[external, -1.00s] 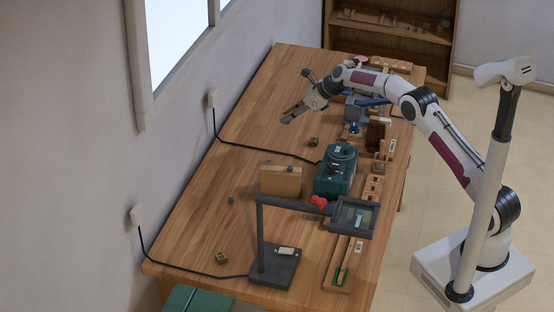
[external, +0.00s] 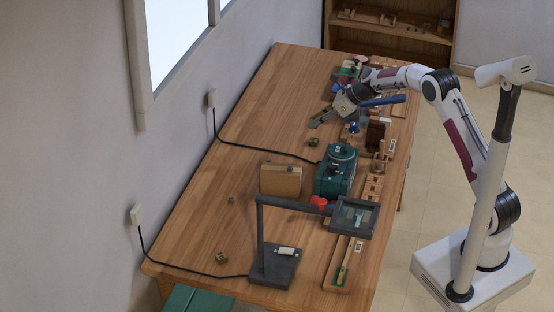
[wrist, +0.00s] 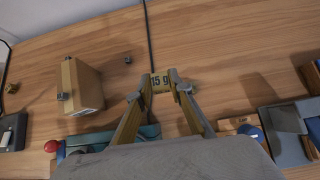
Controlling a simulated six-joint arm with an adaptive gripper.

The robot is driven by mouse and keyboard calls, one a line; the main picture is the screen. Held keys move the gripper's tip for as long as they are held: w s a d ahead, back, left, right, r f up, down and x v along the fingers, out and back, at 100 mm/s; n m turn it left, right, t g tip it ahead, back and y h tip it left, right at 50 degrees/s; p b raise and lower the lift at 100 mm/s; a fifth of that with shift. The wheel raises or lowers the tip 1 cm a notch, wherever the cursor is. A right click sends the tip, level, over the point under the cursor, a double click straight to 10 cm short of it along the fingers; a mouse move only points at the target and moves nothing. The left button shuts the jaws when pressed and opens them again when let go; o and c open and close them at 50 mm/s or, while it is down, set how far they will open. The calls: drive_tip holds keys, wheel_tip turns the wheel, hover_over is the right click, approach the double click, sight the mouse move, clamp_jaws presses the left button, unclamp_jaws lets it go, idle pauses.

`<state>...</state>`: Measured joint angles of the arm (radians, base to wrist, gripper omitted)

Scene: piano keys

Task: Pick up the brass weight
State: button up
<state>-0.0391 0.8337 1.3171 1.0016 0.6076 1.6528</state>
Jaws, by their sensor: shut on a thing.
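The brass weight (wrist: 161,82), a small block marked "15 g", sits between the two fingertips of my gripper (wrist: 158,88) in the wrist view. The fingers are shut on it from left and right. In the external view my gripper (external: 314,124) is low over the table, and a small brass block (external: 313,142) shows just below its fingertips. Whether the held weight touches the wood is unclear. A second small brass block (external: 221,258) stands at the near left of the table.
A green machine (external: 336,175) stands close by, with a black cable across the table. A wooden box (external: 281,180) and a magnifier lamp (external: 272,264) are nearer. Blue, red and wooden items crowd the right edge. Bare wood (external: 258,110) lies to the left.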

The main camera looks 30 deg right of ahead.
drive_tip(key=s+d, duration=0.4)
drive_tip(key=d, duration=0.1)
drive_tip(key=shift+s, duration=0.4)
idle(0.7)
drive_tip(key=s+a+n+g, duration=0.1)
drive_tip(key=a, duration=0.7)
drive_tip(key=s+a+n+g+y, duration=0.1)
drive_tip(key=s+a+n, duration=0.1)
drive_tip(key=a, duration=0.6)
drive_tip(key=s+a+n, duration=0.1)
drive_tip(key=a, duration=0.8)
drive_tip(key=shift+s+f+g+y, duration=0.35)
drive_tip(key=shift+g+y, duration=0.05)
drive_tip(key=s+a+n+g, duration=0.1)
drive_tip(key=s+a+n, duration=0.1)
drive_tip(key=s+a, duration=0.5)
drive_tip(key=s+a+f+n+g, duration=0.1)
drive_tip(key=s+a, duration=0.6)
drive_tip(key=a, duration=0.9)
drive_tip(key=shift+s+n+g+y, duration=0.2)
drive_tip(key=shift+n+g+y, duration=0.2)
drive_tip(key=shift+n+g, duration=0.5)
drive_tip(key=shift+d, duration=0.1)
drive_tip(key=shift+f, duration=0.1)
